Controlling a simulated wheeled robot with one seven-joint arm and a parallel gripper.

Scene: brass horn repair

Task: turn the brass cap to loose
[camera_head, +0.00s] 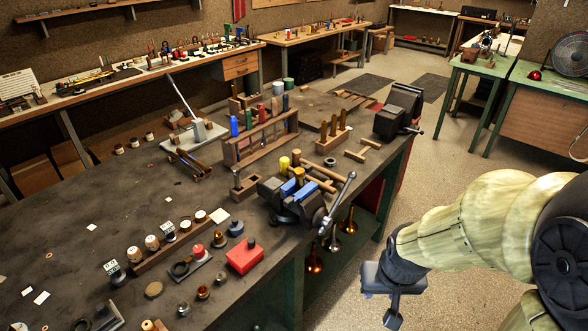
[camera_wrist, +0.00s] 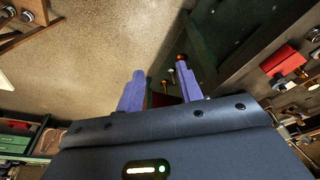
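Several small brass-coloured pieces could be the brass cap, and I cannot tell which one it is. In the head view, a small brass round piece (camera_head: 203,292) sits on the dark workbench (camera_head: 75,225) near its front edge. A brass cylinder (camera_head: 299,174) stands at the vise with blue jaws (camera_head: 290,189); I cannot tell if the jaws grip it. My gripper (camera_head: 385,300) hangs over the floor to the right of the bench, apart from everything. The wrist view shows its two purple fingers (camera_wrist: 161,92) spread apart with nothing between them.
A red box (camera_head: 245,255) lies on the bench near the front edge. A wooden rack (camera_head: 262,140) with coloured handles stands behind the vise. Brass horn-shaped pieces (camera_head: 347,222) hang below the bench edge. Open floor (camera_head: 440,140) lies right of the bench.

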